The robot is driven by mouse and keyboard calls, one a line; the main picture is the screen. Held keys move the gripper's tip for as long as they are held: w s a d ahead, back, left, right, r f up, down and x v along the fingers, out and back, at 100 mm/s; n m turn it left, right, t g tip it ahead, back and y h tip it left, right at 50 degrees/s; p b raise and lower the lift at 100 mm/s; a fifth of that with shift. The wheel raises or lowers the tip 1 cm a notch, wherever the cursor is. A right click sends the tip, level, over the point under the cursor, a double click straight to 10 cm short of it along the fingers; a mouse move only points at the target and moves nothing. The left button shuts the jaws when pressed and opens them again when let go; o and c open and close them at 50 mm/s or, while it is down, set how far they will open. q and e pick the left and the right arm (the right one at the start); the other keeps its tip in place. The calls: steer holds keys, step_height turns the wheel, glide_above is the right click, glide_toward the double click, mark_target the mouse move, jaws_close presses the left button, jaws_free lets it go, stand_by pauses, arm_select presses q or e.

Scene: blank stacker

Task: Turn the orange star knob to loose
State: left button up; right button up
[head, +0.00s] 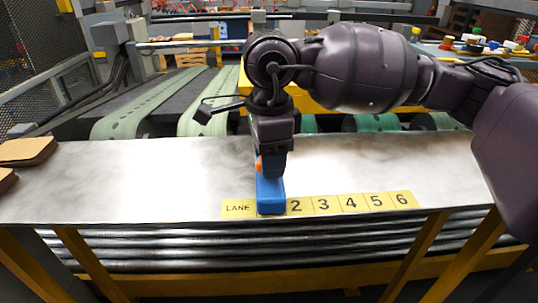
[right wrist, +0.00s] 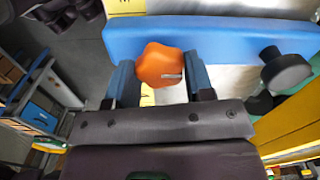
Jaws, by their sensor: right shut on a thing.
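The orange star knob (right wrist: 160,65) sits between the two fingers of my right gripper (right wrist: 161,82) in the right wrist view, and the gripper is shut on it. In the head view only a small orange sliver of the knob (head: 258,165) shows beside my right gripper (head: 270,172), which points down. The knob is at a blue block (head: 270,197) standing on the metal table over the lane strip; the block shows as a long blue bar (right wrist: 220,37) in the right wrist view. Whether the knob is tight or loose I cannot tell. My left gripper is not in view.
A yellow lane strip (head: 350,203) with numbers lies along the front edge of the metal table (head: 130,175). A black knob (right wrist: 287,70) is right of the orange one. Brown board stacks (head: 25,151) lie at the left end. Green belts (head: 150,100) run behind.

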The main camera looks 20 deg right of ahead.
steer(key=o, duration=0.9)
steer(key=shift+r, duration=0.15)
step_height(320, 180, up, 11)
steer(key=shift+f+p, duration=0.2)
steer(key=shift+p, duration=0.2)
steer(key=shift+s+f, duration=0.1)
